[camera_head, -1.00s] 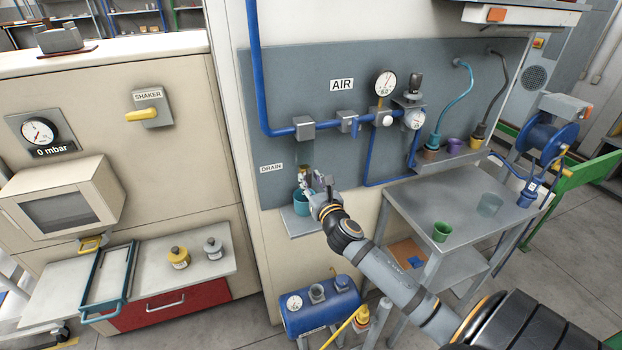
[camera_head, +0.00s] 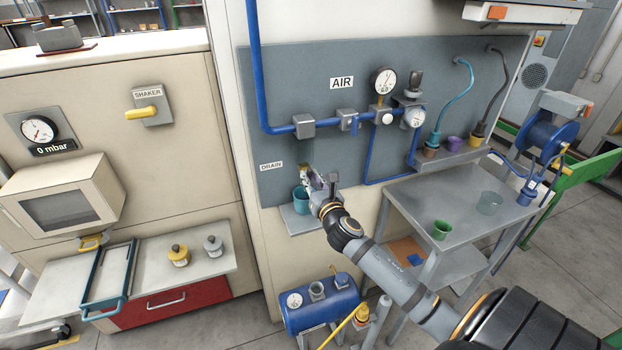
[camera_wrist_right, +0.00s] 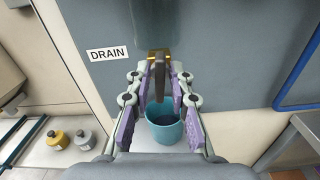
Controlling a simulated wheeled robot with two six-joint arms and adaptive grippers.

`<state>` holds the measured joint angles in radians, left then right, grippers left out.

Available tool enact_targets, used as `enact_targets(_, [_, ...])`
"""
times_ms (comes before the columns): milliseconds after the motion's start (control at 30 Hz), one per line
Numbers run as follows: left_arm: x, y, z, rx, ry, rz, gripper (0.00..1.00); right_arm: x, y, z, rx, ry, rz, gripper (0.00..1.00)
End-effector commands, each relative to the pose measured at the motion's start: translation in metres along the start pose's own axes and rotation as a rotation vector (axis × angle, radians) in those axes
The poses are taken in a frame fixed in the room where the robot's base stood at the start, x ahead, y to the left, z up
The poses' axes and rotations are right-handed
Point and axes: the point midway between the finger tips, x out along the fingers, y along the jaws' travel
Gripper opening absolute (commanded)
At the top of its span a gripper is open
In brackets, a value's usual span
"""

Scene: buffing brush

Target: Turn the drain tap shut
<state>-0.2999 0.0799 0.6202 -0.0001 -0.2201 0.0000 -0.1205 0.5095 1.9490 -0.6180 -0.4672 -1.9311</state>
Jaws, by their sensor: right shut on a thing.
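The drain tap (camera_wrist_right: 158,54) is a brass fitting on the grey wall panel with a dark lever (camera_wrist_right: 159,84), next to the DRAIN label (camera_wrist_right: 107,53). My right gripper (camera_head: 314,180) is at the tap in the head view and partly covers it. In the right wrist view, the fingers of my right gripper (camera_wrist_right: 158,79) stand on both sides of the lever, shut on it. The lever points outward toward the wrist camera; its exact angle is hard to tell. My left gripper is out of view.
A teal cup (camera_head: 299,207) stands on a small shelf (camera_head: 297,228) below the tap. A blue tank (camera_head: 318,307) sits lower down. A grey table (camera_head: 468,203) with a green cup (camera_head: 441,230) is to the right. Blue air pipes (camera_head: 330,124) run above.

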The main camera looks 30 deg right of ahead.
Motion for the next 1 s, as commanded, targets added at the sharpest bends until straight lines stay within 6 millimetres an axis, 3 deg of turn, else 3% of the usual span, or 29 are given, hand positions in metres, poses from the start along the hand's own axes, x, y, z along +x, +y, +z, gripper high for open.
enact_targets(1000, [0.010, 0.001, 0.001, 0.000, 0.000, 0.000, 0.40, 0.000, -0.005, -0.004, 0.938, 0.001, -0.001, 0.00])
